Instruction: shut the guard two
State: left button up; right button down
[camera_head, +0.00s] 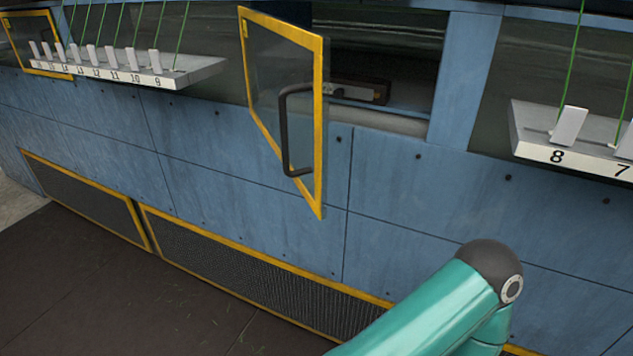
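A guard door (261,82) stands open in the upper middle of the head view. It is a clear panel in a yellow frame with a dark bar handle (288,130), and it swings outward from the blue wall. To its right is the dark opening (385,50), with a small brown box-like part (360,90) inside. No number for the guard can be read. One of my teal arms shows at the lower right, apart from the door. Neither gripper is in view.
White shelves with numbered white tabs and green cords jut out at the left (180,75) and right (595,160). Yellow-framed mesh panels (250,275) run along the wall's base. Dark floor (80,300) lies clear at lower left.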

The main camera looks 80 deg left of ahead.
aim_at(314, 42)
jog(key=z, duration=0.15)
jog(key=k, duration=0.5)
jog(key=z, duration=1.4)
jog(key=i, duration=0.5)
jog(key=u, duration=3.25)
jog(key=i, duration=0.5)
jog(key=z, duration=0.65)
jog(key=k, duration=0.1)
jog(key=u, duration=0.55)
